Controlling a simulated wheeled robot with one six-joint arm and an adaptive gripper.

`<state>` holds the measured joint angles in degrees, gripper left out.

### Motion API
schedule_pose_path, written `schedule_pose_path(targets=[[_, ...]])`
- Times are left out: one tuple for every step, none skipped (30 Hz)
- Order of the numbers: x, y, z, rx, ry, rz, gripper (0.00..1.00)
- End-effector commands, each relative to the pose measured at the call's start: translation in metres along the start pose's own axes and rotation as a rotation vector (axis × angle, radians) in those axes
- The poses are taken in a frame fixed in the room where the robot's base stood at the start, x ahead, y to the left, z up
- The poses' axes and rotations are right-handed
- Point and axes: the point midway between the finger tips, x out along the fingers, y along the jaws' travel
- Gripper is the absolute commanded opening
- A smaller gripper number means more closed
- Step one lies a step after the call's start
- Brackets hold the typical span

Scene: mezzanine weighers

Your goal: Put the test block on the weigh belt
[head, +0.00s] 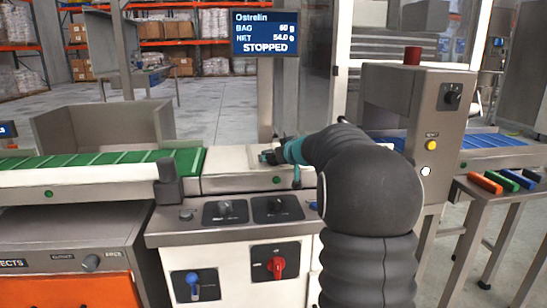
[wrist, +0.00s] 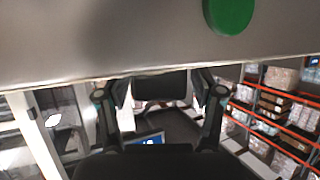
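My gripper (head: 283,157) reaches over the pale weigh belt (head: 228,184), the short section under the display. The wrist view shows its two dark fingers (wrist: 160,95) apart, with a dark block (wrist: 160,84) between them that I take for the test block. The fingers appear to touch both of its sides. The block is close to the belt's edge; I cannot tell whether it rests on the belt. In the head view the block is small and partly hidden by my gripper and arm.
A green belt (head: 105,158) joins on the left and a blue belt (head: 490,141) lies to the right. A grey housing (head: 388,98) stands right of my arm. Coloured bars (head: 503,180) lie on a side table. The display (head: 264,33) reads STOPPED. A green button (wrist: 229,12) is on the front panel.

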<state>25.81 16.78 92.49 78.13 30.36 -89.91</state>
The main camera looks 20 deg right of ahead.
Motion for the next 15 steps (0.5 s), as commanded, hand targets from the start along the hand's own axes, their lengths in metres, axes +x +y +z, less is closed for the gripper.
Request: schedule_pose_path(targets=[[0.000,0.000,0.000,0.000,0.000,0.000,0.68],[0.000,0.000,0.000,0.000,0.000,0.000,0.68],[0.000,0.000,0.000,0.000,0.000,0.000,0.68],[0.000,0.000,0.000,0.000,0.000,0.000,0.68],[0.000,0.000,0.000,0.000,0.000,0.000,0.68],[0.000,0.000,0.000,0.000,0.000,0.000,0.68],[0.000,0.000,-0.001,0.000,0.000,0.000,0.68],[-0.001,0.000,-0.001,0.000,0.000,0.000,0.68],[-0.001,0.000,-0.003,0.000,0.000,0.000,0.68],[-0.002,0.000,-0.004,0.000,-0.001,0.000,0.68],[-0.003,0.000,-0.006,0.000,-0.001,0.000,0.68],[-0.007,0.000,-0.003,-0.001,0.001,0.001,0.68],[-0.011,0.000,-0.002,-0.001,0.001,0.001,0.68],[-0.016,0.000,-0.003,-0.001,0.002,0.001,0.68],[-0.024,0.001,-0.002,-0.002,0.002,0.002,0.68]])
